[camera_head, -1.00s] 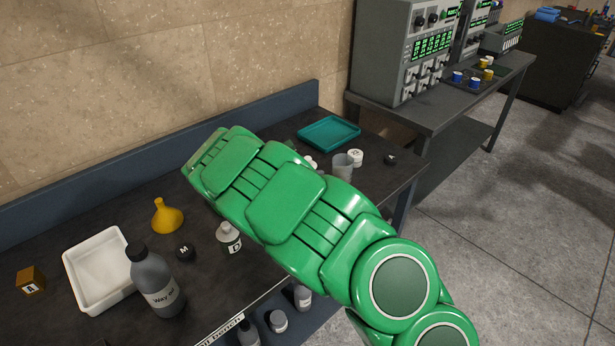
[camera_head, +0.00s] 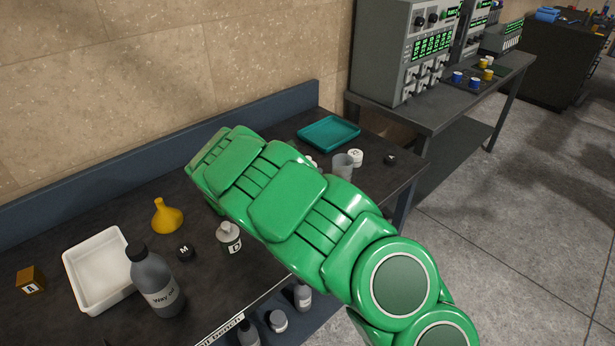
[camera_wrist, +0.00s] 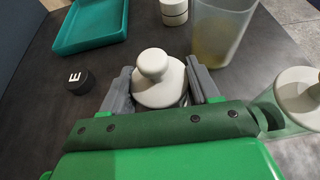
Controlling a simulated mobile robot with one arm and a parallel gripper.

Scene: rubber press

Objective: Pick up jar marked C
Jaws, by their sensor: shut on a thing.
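In the wrist view my gripper (camera_wrist: 158,92) is shut on a jar with a white knobbed lid (camera_wrist: 157,70), one grey finger on each side. Its label is hidden, so I cannot read its letter there. In the head view my green arm covers the gripper and most of that jar. A jar with a white lid and a label that looks like C (camera_head: 230,239) stands upright in front of my arm, apart from it. A clear jar with a white lid (camera_wrist: 300,92) shows at the wrist view's right edge; I cannot tell which one it is.
A clear cup (camera_wrist: 220,32), a white container (camera_wrist: 173,10), a black cap marked E (camera_wrist: 78,80) and a teal tray (camera_wrist: 90,45) lie around the held jar. Left on the bench are a yellow funnel (camera_head: 167,217), a white tray (camera_head: 84,246) and a grey bottle (camera_head: 158,283).

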